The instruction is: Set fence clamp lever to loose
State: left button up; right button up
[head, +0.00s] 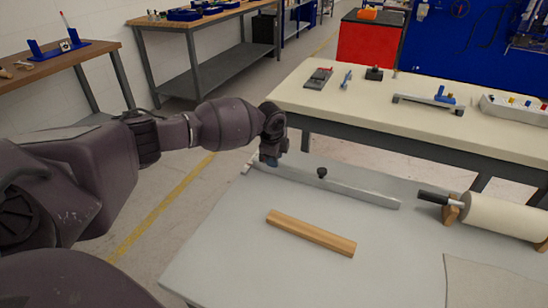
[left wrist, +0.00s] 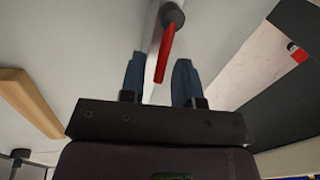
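The fence (head: 345,188) is a long pale grey bar lying across the grey table. Its clamp lever (left wrist: 166,50) is red, with a dark round pivot (left wrist: 172,15), and shows in the left wrist view; in the head view my gripper hides it. My left gripper (head: 270,161) is at the left end of the fence. In the left wrist view its two blue fingers (left wrist: 158,80) are apart, with the free end of the lever showing between them. I see no clear contact with either finger. My right gripper is in neither view.
A wooden strip (head: 310,232) lies on the grey table (head: 225,250) in front of the fence. A black knob (head: 322,173) stands on the fence. A roll (head: 500,217) is at the right. A cream workbench (head: 430,125) with tools stands behind.

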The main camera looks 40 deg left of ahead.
pick_arm(q)
jog(key=shift+o, duration=0.3)
jog(key=shift+r, duration=0.15)
jog(key=shift+r, duration=0.3)
notch_tip(320, 180, up, 10)
jog(key=s+p, duration=0.2)
jog(key=shift+d+f+p, duration=0.15)
jog(key=shift+d+p, duration=0.2)
jog(key=shift+p, duration=0.05)
